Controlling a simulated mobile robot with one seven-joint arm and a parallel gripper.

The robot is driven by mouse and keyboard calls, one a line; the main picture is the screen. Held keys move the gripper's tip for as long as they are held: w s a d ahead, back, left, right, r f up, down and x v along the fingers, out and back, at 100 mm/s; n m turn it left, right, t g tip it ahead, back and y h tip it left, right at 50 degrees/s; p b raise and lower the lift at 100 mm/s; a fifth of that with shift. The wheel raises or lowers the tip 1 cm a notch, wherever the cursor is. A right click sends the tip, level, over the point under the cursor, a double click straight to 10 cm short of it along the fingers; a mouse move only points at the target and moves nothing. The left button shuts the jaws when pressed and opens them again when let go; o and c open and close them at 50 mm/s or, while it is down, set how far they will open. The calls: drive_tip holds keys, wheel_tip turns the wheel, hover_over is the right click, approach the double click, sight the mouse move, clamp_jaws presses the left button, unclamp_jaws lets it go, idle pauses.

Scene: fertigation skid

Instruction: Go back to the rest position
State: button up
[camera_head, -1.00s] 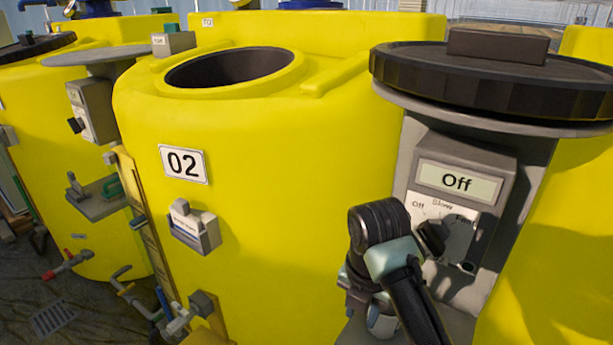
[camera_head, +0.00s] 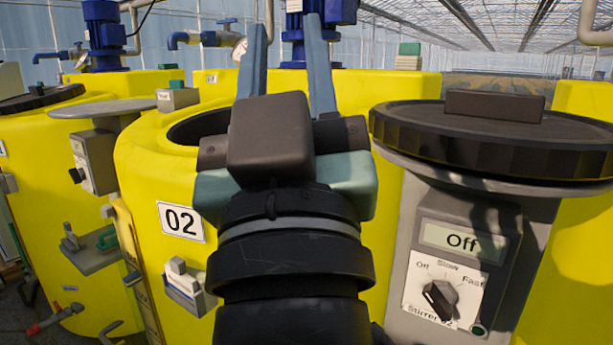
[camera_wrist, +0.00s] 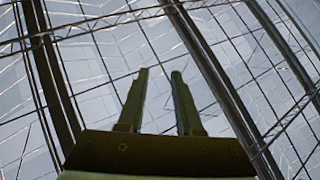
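My gripper (camera_head: 284,50) stands upright in the middle of the head view, in front of yellow tank 02 (camera_head: 150,185). Its two blue-grey fingers point up, apart, with nothing between them. In the wrist view my gripper (camera_wrist: 158,85) also shows two parted, empty fingers against the greenhouse roof. My arm hides the middle of tank 02 and part of its round opening (camera_head: 190,128). My gripper touches nothing that I can see.
At right, a grey stirrer box (camera_head: 450,240) reads "Off" above a dial (camera_head: 440,298). A black lid (camera_head: 490,135) lies above it. Blue pumps (camera_head: 104,35) and pipes stand behind the tanks. Small shelves and valves line the left side.

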drive_tip(key=s+d+r+m+t+h, duration=0.2)
drive_tip(key=s+r+m, duration=0.1)
drive_tip(key=s, duration=0.2)
wheel_tip(320, 180, up, 14)
drive_tip(key=w+p, duration=0.1)
drive_tip(key=p, duration=1.4)
drive_tip(key=shift+a+r, duration=0.25)
drive_tip(key=shift+a, duration=0.1)
